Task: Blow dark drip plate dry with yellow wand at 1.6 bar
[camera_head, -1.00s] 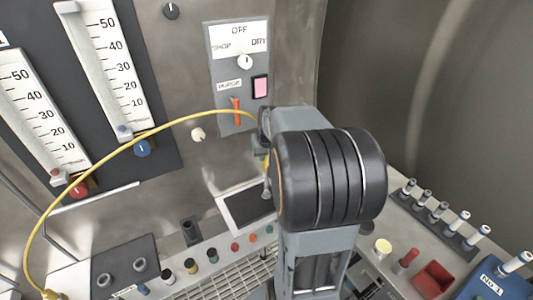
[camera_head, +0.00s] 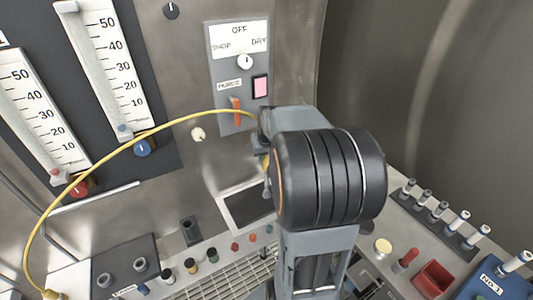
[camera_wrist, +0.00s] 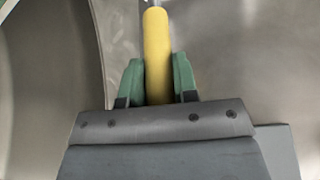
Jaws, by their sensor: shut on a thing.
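My gripper (camera_wrist: 157,82) is shut on the yellow wand (camera_wrist: 156,45), its green fingers on either side of the handle in the wrist view. A thin grey tip extends beyond the handle at the top of that view. In the head view a yellow hose (camera_head: 122,150) arcs from the lower left to my gripper, which is mostly hidden behind my arm. The dark drip plate (camera_head: 248,204) lies in a pale frame on the bench, just below my gripper; my arm hides its right part. Whether the plate is wet cannot be told.
The wall panel (camera_head: 238,88) has an OFF/SHOP/DRY knob (camera_head: 245,62), a pink button (camera_head: 260,87) and an orange lever (camera_head: 236,110). Two scales with red (camera_head: 78,188) and blue (camera_head: 142,148) knobs hang left. Several vials (camera_head: 440,210) and a red bin (camera_head: 433,279) stand right.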

